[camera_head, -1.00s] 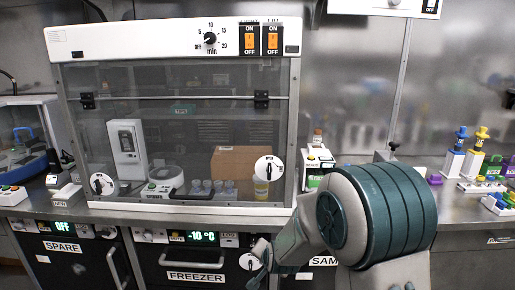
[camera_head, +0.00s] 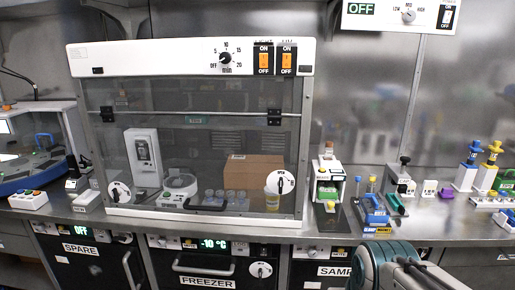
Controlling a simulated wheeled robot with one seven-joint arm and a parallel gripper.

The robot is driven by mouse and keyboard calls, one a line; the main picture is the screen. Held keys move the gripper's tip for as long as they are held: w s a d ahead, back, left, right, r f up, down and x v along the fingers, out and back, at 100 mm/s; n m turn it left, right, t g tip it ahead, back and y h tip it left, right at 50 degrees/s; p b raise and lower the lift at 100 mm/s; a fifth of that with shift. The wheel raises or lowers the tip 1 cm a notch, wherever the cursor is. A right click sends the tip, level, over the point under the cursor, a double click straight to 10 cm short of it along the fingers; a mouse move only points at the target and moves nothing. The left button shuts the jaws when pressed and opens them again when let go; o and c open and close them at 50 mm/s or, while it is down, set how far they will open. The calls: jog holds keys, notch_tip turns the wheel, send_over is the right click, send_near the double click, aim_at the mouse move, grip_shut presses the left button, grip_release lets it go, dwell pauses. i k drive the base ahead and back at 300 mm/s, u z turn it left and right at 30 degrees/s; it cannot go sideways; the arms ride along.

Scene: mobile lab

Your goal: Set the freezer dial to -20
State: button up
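The freezer (camera_head: 192,262) is the black-fronted unit under the bench, with a "FREEZER" label (camera_head: 207,283) and a long handle. Its green display (camera_head: 214,244) reads -10 °C. A round white dial (camera_head: 261,270) with a dark pointer is at the right side of its front; its markings are too small to read. My gripper is out of view. Only a teal and grey part of my arm shows at the bottom right, apart from the dial.
A spare unit (camera_head: 82,262) reading OFF is left of the freezer, and a sample unit (camera_head: 322,272) is on its right. A glass-fronted hood (camera_head: 190,50) stands on the bench above. Racks and bottles (camera_head: 468,165) stand on the bench at right.

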aim_at(162, 242)
jog(key=u, duration=0.7)
jog(key=k, duration=0.6)
jog(key=u, duration=0.15)
jog(key=i, duration=0.55)
jog(key=u, duration=0.6)
jog(key=i, duration=0.8)
jog(key=z, duration=0.3)
